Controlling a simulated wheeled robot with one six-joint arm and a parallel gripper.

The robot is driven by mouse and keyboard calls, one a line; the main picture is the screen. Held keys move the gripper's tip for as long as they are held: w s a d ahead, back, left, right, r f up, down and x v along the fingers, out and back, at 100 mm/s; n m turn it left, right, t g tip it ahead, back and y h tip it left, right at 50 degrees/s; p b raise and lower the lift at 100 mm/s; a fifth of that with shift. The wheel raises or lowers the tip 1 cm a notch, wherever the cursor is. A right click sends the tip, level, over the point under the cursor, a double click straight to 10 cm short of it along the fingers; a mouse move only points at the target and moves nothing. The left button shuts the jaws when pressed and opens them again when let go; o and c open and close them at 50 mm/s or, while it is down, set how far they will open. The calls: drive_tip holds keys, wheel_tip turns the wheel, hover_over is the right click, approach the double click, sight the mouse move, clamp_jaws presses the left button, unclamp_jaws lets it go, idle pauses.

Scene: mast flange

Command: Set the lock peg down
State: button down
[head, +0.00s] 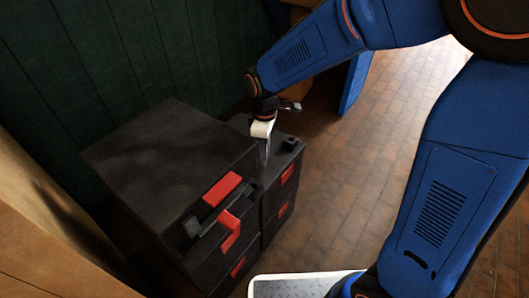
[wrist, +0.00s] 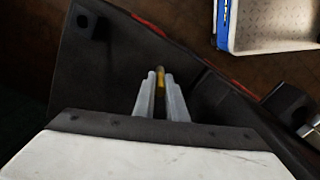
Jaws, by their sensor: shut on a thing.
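The lock peg shows in the wrist view as a slim yellow, brass-like piece (wrist: 160,76) between the grey fingers of my gripper (wrist: 159,98). My gripper is shut on it. In the head view my gripper (head: 267,152) points down over the top of the smaller black case (head: 291,155), close to the larger case. The peg cannot be made out there. The dark case top lies below the fingers in the wrist view. I cannot tell whether the peg touches it.
A larger black case (head: 175,150) with red latches (head: 222,189) stands left of the smaller one. A small black block (head: 289,143) sits on the smaller case's top. A dark green panelled wall (head: 120,55) stands behind. The brick-patterned floor (head: 340,180) at right is open.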

drive_tip(key=shift+f, duration=0.45)
drive_tip(key=shift+f, duration=0.1)
drive_tip(key=c, duration=1.8)
unclamp_jaws()
wheel_tip(320, 180, up, 12)
drive_tip(key=shift+r, duration=0.15)
drive_tip(key=shift+d, duration=0.1)
